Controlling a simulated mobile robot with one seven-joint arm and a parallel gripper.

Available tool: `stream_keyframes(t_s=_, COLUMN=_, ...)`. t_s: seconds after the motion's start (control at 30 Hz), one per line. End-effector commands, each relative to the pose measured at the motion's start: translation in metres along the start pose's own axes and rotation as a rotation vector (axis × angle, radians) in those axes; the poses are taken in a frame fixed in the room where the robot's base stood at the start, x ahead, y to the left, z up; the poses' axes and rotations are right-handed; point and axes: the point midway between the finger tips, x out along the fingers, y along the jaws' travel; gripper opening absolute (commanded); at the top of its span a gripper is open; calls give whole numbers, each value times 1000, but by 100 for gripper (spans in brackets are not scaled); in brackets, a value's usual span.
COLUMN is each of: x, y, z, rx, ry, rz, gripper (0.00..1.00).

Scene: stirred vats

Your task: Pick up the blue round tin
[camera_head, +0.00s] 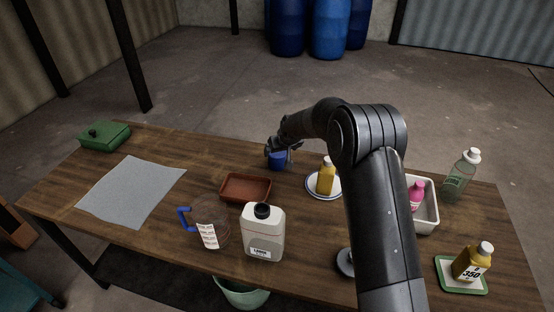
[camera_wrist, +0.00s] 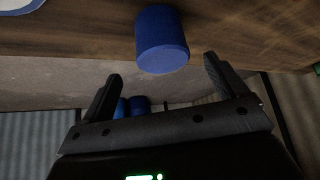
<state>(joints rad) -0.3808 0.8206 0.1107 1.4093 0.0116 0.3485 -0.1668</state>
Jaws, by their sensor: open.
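The blue round tin (camera_head: 277,160) stands on the wooden table near its far edge, partly covered by my gripper in the head view. In the wrist view the blue tin (camera_wrist: 161,40) is just beyond the fingertips, roughly centred between them. My gripper (camera_wrist: 160,68) is open, with one finger on each side and nothing between them. In the head view my gripper (camera_head: 280,150) is right at the tin; whether it touches the tin I cannot tell.
A brown tray (camera_head: 246,187), a white jug (camera_head: 263,232) and a clear pitcher (camera_head: 211,222) stand nearer. A yellow bottle (camera_head: 326,177) on a plate is to the right. A white bin (camera_head: 426,213) holds a pink bottle. A grey mat (camera_head: 132,190) and green box (camera_head: 104,137) are left.

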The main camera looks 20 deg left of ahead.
Motion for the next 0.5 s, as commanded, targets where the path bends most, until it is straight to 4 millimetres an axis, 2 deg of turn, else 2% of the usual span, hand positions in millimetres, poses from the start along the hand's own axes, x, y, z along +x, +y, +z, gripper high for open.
stream_keyframes(t_s=0.03, x=9, y=0, z=1, rx=0, ry=-2, rz=0, gripper=90)
stream_keyframes(t_s=0.2, x=30, y=0, z=1, rx=0, ry=-1, rz=0, gripper=90)
stream_keyframes(t_s=0.5, x=51, y=-2, z=1, rx=0, ry=-2, rz=0, gripper=90)
